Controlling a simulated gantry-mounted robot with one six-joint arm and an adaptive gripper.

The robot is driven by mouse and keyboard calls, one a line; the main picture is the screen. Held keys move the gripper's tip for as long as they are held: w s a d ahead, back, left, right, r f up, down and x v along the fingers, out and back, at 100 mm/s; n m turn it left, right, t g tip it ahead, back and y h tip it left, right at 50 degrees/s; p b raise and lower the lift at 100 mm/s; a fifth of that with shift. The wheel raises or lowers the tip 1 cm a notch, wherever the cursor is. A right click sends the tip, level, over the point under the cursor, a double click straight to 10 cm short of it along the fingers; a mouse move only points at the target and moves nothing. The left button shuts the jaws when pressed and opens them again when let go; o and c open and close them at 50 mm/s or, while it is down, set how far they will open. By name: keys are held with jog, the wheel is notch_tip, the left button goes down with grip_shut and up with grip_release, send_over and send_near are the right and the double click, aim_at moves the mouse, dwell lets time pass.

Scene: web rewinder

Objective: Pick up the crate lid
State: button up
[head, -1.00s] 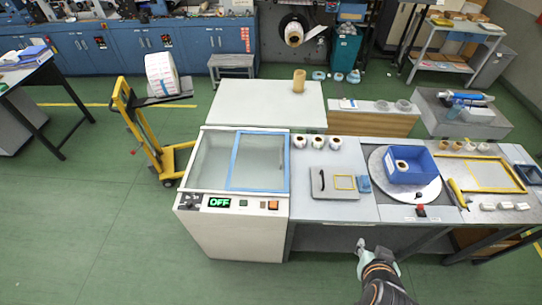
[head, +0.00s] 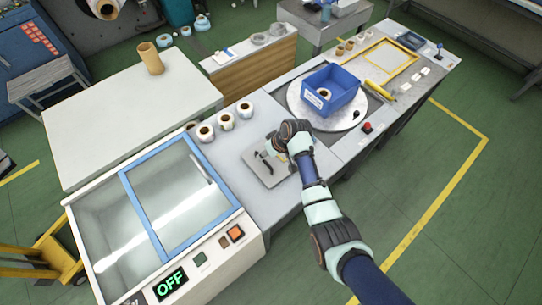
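The flat grey plate with a dark handle, which looks like the crate lid (head: 264,177), lies on the grey worktop. My arm reaches over its right side and hides part of it. My gripper (head: 274,149) is at the far part of the plate, close to the handle. I cannot tell whether its fingers are open or shut, or whether they touch the handle. The open blue crate (head: 347,102) stands on a round turntable (head: 298,107) to the right, with a small roll (head: 324,93) inside.
Several small rolls (head: 226,121) stand left of the plate. The rewinder box (head: 122,228), with a blue-framed window and an OFF display, is further left. A red button (head: 367,127) and a yellow tool (head: 378,91) lie right of the turntable. Free worktop lies around the plate's left side.

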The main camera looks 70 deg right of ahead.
jog(key=b+x, duration=0.1)
jog(key=x, duration=0.4)
jog(key=shift+w+b, duration=0.35)
jog(key=shift+w, duration=0.05)
grip_shut()
